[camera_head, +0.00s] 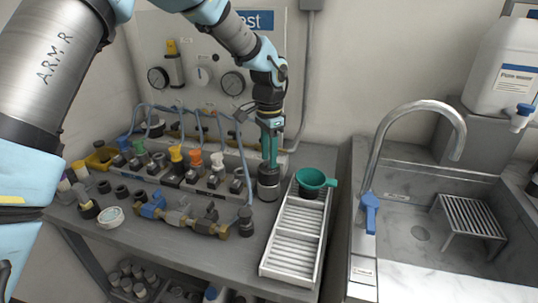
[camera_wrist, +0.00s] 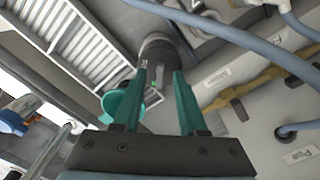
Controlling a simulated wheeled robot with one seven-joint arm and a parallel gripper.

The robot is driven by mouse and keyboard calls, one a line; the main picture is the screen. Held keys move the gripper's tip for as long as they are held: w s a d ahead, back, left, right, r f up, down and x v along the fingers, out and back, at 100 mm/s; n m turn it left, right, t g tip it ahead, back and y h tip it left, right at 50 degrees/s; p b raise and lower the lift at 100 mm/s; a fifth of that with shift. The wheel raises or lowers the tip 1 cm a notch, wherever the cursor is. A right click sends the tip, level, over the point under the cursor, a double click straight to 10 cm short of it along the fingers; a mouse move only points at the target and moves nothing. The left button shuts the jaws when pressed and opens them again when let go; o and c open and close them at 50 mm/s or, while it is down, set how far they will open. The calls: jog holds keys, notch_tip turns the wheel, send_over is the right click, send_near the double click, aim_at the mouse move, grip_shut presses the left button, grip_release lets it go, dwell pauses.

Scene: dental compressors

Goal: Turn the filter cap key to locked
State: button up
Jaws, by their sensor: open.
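A dark grey filter housing (camera_head: 268,188) with a lighter round cap stands upright on the bench, left of the white rack. In the wrist view the cap (camera_wrist: 158,48) lies just beyond my fingertips, and a small grey-green key tab (camera_wrist: 155,88) shows between the fingers. My gripper (camera_head: 268,163) points down right above the cap. Its two green fingers (camera_wrist: 160,73) are apart, on either side of the tab. I cannot tell whether they touch it, and the fingers partly hide the cap top in the head view. The lock markings are not readable.
A green funnel (camera_head: 315,178) sits on the white slatted rack (camera_head: 290,246) close to the right. A valve row with coloured knobs (camera_head: 196,158) and blue hoses (camera_head: 200,120) lies to the left. A brass manifold (camera_head: 180,218) is in front. The sink (camera_head: 425,225) is farther right.

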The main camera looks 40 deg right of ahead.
notch_tip(320, 180, up, 11)
jog(key=b, duration=0.2)
dwell(0.4)
